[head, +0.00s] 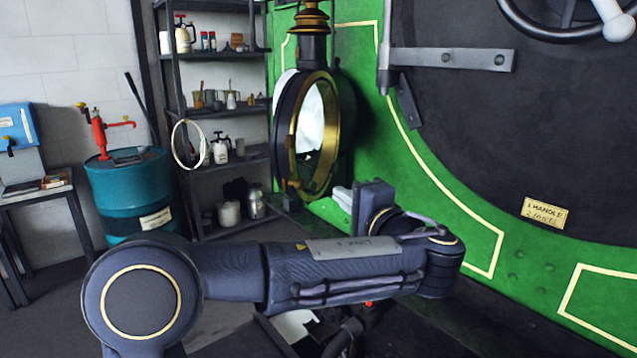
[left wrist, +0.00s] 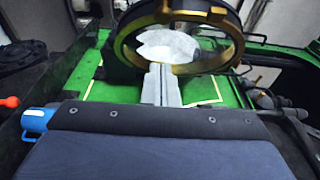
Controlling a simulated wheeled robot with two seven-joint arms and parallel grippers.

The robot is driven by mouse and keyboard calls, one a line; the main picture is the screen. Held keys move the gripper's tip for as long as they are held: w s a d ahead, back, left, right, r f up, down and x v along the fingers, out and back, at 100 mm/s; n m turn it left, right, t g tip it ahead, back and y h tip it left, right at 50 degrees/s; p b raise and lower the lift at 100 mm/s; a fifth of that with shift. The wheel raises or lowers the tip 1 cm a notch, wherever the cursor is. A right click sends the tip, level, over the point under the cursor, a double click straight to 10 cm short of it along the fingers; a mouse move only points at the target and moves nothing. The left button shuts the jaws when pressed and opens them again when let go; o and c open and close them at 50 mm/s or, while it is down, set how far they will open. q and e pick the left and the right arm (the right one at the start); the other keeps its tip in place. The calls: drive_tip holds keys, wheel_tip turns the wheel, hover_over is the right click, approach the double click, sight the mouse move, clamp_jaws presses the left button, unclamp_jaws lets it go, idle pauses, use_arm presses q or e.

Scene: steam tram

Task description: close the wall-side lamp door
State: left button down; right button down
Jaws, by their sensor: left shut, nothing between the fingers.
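The large round lamp (head: 346,122) with a dark body and a brass chimney stands at the left end of the green plating. I cannot tell exactly how wide the door stands from the body. In the left wrist view the brass rim (left wrist: 228,22) arches over the top, close beyond my fingers. My left gripper (head: 343,196) has its pale fingers just below and right of the ring. In the left wrist view the fingers (left wrist: 160,72) are together and empty; contact with the rim is unclear. My right gripper is out of view.
A black shelf rack (head: 215,113) with bottles and cans stands behind the lamp. A teal drum (head: 128,195) with a red pump stands left, beside a small table (head: 35,190). The green plating (head: 455,205) and a big dark round door (head: 480,120) fill the right.

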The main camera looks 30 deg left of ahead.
use_arm(q)
drive_tip(key=a+p, duration=0.1)
drive_tip(key=a, duration=0.5)
drive_tip(key=shift+w+p, duration=0.3)
drive_tip(key=shift+w, duration=0.05)
